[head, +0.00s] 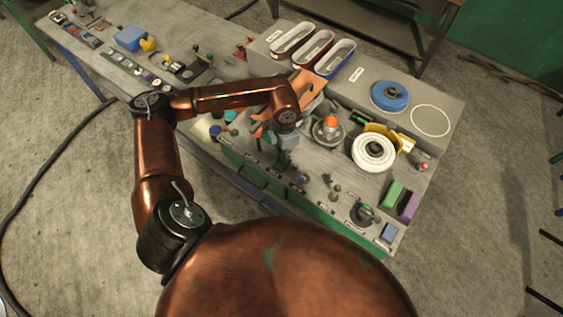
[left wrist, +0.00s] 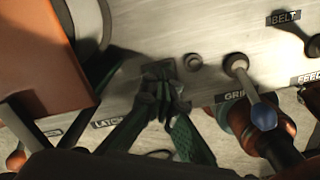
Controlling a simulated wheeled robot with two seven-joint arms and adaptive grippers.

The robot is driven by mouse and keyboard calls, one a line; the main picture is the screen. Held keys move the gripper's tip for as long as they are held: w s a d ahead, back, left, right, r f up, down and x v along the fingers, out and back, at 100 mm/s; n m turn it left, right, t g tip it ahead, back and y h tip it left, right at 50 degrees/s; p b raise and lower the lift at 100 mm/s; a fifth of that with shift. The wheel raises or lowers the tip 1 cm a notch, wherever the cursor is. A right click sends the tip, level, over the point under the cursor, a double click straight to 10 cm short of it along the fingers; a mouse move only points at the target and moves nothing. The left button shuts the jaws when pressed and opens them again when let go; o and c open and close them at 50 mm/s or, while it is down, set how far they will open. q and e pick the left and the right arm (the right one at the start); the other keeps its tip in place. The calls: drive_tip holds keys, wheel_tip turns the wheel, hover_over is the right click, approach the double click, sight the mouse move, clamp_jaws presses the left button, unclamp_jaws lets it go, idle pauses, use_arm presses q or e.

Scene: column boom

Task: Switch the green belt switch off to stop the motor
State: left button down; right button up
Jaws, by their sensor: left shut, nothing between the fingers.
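My left gripper (head: 287,158) hangs over the front part of the workbench in the head view. In the left wrist view its fingers (left wrist: 160,72) are together and empty, close to the panel above the LATCH label (left wrist: 108,123). The BELT label (left wrist: 284,17) is at the upper right there. A dark knob (left wrist: 315,46) beside it is cut off by the picture edge. I cannot tell its colour or position. In the head view a round control with some green (head: 364,213) sits near the front right of the bench; I cannot tell whether it is the belt switch. My right gripper is not in view.
A lever with a blue knob (left wrist: 264,116) stands near the GRIP label, right of my fingers. A white ring (head: 374,152), a green block (head: 393,193) and a purple block (head: 410,206) are on the bench's right part. Several trays stand at the back.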

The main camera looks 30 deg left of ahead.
use_arm(q)
drive_tip(key=shift+r+p, duration=0.4)
drive_tip(key=shift+r, duration=0.4)
drive_tip(key=shift+r+p, duration=1.15)
drive_tip(key=shift+r, duration=1.55)
drive_tip(key=shift+s+f, duration=0.1)
drive_tip(key=shift+s, duration=0.05)
